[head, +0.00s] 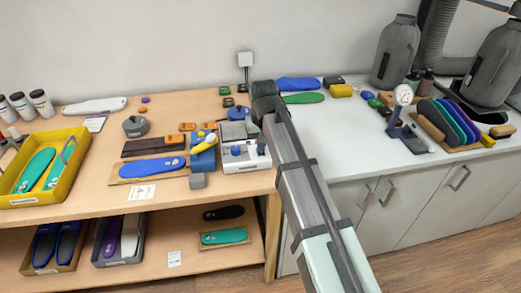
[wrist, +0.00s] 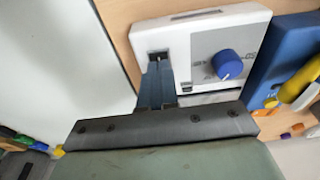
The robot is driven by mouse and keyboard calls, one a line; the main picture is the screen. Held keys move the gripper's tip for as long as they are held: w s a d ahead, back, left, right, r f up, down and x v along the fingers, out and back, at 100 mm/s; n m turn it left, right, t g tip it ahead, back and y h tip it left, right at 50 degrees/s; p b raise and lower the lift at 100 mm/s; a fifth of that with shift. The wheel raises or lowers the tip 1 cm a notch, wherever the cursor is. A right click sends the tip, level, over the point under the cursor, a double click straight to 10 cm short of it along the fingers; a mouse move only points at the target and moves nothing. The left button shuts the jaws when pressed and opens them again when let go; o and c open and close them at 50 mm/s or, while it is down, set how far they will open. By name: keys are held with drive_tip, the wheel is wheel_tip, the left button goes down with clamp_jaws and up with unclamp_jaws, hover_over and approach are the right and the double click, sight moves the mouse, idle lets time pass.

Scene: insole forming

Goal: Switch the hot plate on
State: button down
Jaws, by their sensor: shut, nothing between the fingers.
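The hot plate is a white box with a round blue knob; its front shows in the wrist view (wrist: 205,35) and it stands at the wooden bench's right end in the head view (head: 245,163). The blue knob (wrist: 227,64) sits on its front panel. A small dark switch (wrist: 157,55) is on the same panel, left of the knob. My gripper (wrist: 158,68) is shut and empty, its fingertips right at the switch; I cannot tell whether they touch it. The fingers partly cover the switch. In the head view the arm hides the fingertips.
A blue block holding a yellow-handled tool (head: 205,143) stands close left of the hot plate. A blue insole on a board (head: 152,167) lies further left. The white counter (head: 320,135) on the right has free room near its front.

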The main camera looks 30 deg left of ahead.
wheel_tip(320, 180, up, 6)
idle(0.8)
idle(0.4)
